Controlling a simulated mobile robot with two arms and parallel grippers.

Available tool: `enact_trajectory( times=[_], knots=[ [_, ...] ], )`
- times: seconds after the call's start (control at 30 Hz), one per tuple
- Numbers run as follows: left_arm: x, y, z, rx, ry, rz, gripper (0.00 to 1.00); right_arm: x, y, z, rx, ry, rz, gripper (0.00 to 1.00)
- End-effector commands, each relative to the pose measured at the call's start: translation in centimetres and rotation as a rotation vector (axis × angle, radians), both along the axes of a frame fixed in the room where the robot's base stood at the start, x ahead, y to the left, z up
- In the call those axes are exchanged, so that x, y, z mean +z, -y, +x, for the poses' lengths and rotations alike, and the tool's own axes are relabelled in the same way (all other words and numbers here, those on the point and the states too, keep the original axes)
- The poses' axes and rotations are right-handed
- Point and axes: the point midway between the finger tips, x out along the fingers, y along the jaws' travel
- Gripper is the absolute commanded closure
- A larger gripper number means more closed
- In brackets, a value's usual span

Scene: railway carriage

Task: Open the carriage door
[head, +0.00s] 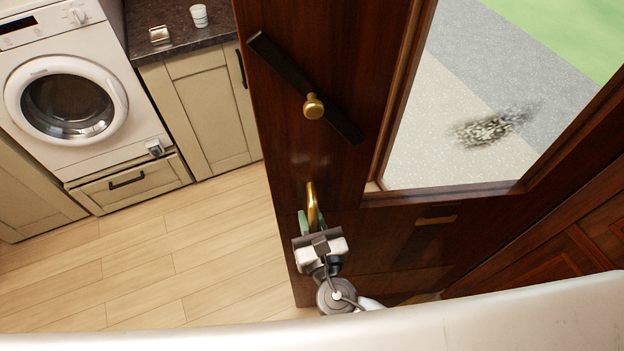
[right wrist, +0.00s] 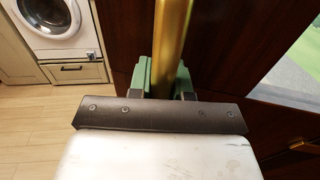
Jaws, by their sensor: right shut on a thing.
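The carriage door (head: 335,165) is dark polished wood with a window and fills the middle and right of the head view. A vertical brass handle (head: 311,198) is on its lower left part. My right gripper (head: 309,217) is shut on this handle. In the right wrist view the brass handle (right wrist: 172,45) stands between the green finger pads (right wrist: 168,80). Higher on the door is a slanted dark bar (head: 285,72) with a brass knob (head: 313,106), clear of the gripper. My left gripper is not in view.
A washing machine (head: 70,95) and a cream cabinet (head: 205,115) with a dark worktop (head: 170,30) stand at the upper left. The light plank floor (head: 150,255) left of the door is clear. A dark panelled wooden surface (head: 560,235) is at the right.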

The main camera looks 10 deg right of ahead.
Motion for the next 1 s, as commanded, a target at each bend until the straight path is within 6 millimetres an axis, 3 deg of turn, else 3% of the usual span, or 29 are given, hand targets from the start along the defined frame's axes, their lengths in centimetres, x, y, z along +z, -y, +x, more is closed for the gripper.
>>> enact_trajectory(
  times=[0.03, 0.2, 0.4, 0.6, 1.0],
  knots=[
    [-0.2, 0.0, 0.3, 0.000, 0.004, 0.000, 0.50, -0.2, 0.1, -1.9, 0.031, -0.003, -0.001, 1.00],
    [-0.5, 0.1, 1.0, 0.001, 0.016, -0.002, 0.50, -0.2, 0.6, -6.6, 0.108, -0.002, 0.000, 1.00],
    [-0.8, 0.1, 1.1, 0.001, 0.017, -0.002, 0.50, -0.1, 1.2, -10.1, 0.162, 0.000, 0.000, 1.00],
    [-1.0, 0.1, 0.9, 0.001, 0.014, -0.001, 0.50, -0.1, 1.5, -11.5, 0.184, 0.000, 0.000, 1.00],
    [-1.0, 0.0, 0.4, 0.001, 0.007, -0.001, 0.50, -0.1, 1.5, -11.7, 0.187, 0.000, -0.001, 1.00]
  ],
)
